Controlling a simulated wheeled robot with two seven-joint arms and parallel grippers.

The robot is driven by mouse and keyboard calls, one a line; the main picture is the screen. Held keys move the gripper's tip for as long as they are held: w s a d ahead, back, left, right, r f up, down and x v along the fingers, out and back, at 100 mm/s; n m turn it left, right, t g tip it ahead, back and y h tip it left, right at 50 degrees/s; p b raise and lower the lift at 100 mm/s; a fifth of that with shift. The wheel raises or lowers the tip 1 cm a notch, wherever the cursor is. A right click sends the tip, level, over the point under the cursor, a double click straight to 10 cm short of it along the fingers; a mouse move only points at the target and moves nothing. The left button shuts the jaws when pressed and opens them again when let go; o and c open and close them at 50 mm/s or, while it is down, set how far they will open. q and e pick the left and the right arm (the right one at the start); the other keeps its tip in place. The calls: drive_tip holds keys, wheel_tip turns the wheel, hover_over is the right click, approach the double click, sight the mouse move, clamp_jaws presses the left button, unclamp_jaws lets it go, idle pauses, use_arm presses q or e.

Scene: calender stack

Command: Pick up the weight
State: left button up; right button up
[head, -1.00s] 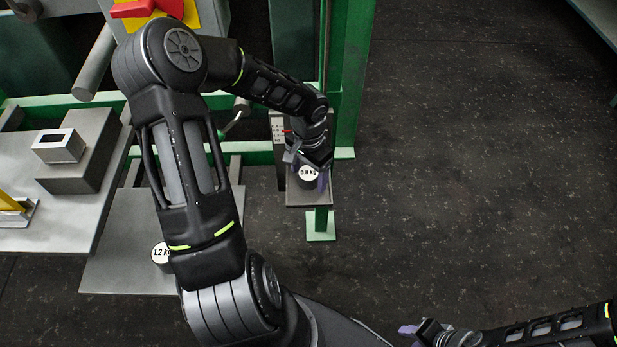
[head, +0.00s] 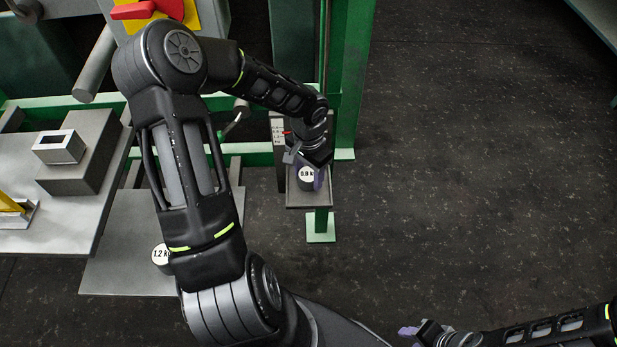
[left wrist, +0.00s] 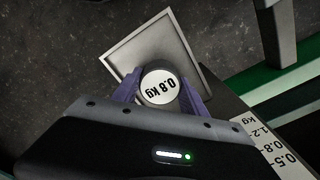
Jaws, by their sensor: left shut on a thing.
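A dark round weight with a white top marked 0.8 kg (head: 306,173) is at the small grey platform (head: 310,199) on the green frame. My left gripper (head: 309,178) is shut on this weight, its purple fingers on either side. In the left wrist view the weight (left wrist: 158,86) sits between the fingers (left wrist: 157,97), with the platform (left wrist: 118,53) around it. I cannot tell whether its base touches the platform. A second weight, marked 1.2 kg (head: 161,254), stands on a lower grey shelf, partly hidden by my left arm. My right gripper (head: 407,332) is at the bottom edge, its jaw state unclear.
A scale plate with 0.5, 0.8 and 1.2 markings (left wrist: 268,146) stands beside the platform. A green post (head: 352,80) rises behind it. A grey table (head: 60,215) with metal blocks is at left. The dark floor at right is clear.

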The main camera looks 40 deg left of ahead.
sight(309, 173)
use_arm(q)
clamp_jaws()
idle(0.3)
drive_tip(key=shift+r, duration=0.1)
wheel_tip(309, 173, up, 9)
drive_tip(key=shift+w+f+p, duration=0.1)
drive_tip(key=shift+p, duration=0.9)
drive_tip(key=shift+r, duration=0.55)
